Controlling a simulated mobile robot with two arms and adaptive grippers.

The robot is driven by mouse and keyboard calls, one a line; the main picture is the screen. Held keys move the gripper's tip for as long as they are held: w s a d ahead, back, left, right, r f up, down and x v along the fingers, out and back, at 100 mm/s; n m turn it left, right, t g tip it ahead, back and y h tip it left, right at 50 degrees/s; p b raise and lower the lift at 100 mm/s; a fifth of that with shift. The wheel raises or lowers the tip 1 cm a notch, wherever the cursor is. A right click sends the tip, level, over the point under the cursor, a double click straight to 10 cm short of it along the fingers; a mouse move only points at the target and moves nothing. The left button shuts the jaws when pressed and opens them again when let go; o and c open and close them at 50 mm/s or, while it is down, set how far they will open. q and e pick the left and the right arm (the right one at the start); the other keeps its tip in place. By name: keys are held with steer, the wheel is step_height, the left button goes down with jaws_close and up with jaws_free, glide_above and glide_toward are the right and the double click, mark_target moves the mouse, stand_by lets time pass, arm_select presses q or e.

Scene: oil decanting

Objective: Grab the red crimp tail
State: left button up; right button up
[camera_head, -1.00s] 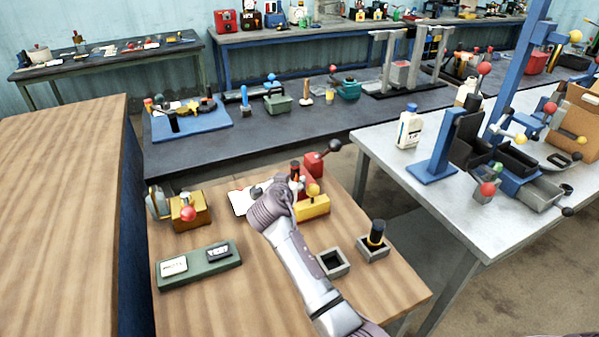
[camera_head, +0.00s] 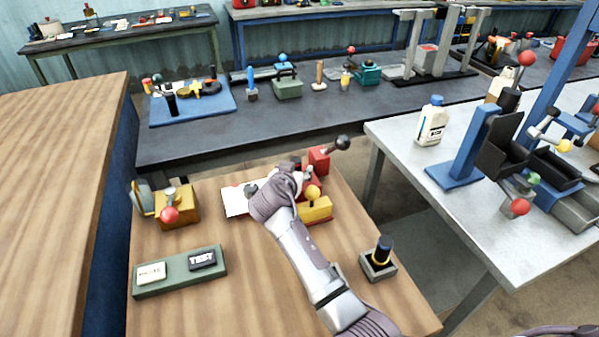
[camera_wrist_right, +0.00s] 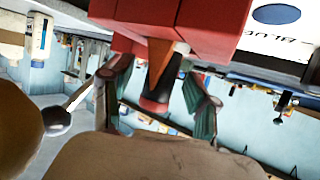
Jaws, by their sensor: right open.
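A red block-like device (camera_head: 319,160) with a black-balled lever stands at the back of the wooden table, partly hidden by my right arm. My right gripper (camera_head: 298,178) is beside it, its fingers hard to make out there. In the right wrist view, a tapered tail with an orange-red and black end (camera_wrist_right: 160,85) sticks out from a red body (camera_wrist_right: 205,28). The open fingers of my right gripper (camera_wrist_right: 158,105) stand on either side of this tail, with a gap visible around it. My left gripper is not in view.
A yellow block (camera_head: 315,209) with a yellow ball sits close to my right wrist. A white card (camera_head: 234,202) lies to its left.

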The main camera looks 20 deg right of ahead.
steer(key=shift+s+a+r, duration=0.15)
steer(key=shift+s, duration=0.05)
steer(key=shift+c, duration=0.4)
steer(key=c, duration=0.8)
steer(key=shift+c, duration=1.3)
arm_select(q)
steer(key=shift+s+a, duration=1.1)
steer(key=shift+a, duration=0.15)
arm_select(e)
jaws_close()
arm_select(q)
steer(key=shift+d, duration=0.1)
